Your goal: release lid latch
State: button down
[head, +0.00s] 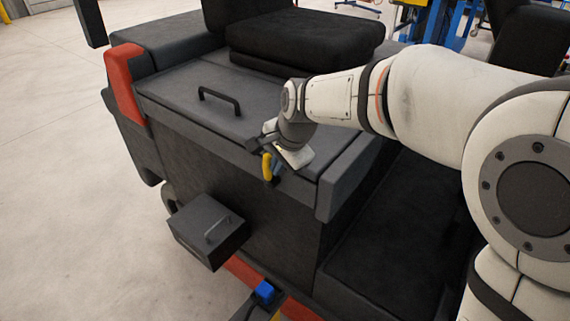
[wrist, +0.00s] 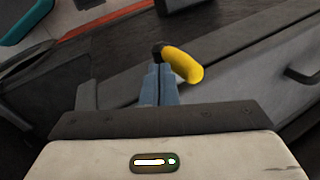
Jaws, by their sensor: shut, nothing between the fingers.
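A yellow latch handle (head: 267,167) sits at the front upper edge of a dark grey box-like vehicle body, below its lid (head: 190,98). In the wrist view the yellow latch (wrist: 184,65) is just beyond and to the right of the fingertips, joined to a black part. My gripper (head: 277,170) is at the latch, right beside it. In the wrist view its blue-grey fingers (wrist: 160,80) are together with nothing between them. I cannot tell whether the fingers touch the latch.
A black handle (head: 219,99) stands on the lid. A black seat (head: 305,42) is behind the lid. A small dark box with a handle (head: 208,230) sticks out from the front below. A blue-topped part (head: 264,291) is near the bottom. Open floor lies to the left.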

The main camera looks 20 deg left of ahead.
jog(key=shift+a, duration=0.15)
jog(key=shift+w+r+p, duration=0.1)
jog(key=shift+w+p, duration=0.05)
jog(key=shift+p, duration=0.15)
jog(key=shift+a+h+p, duration=0.1)
jog(key=shift+h+p, duration=0.3)
jog(key=shift+p, duration=0.15)
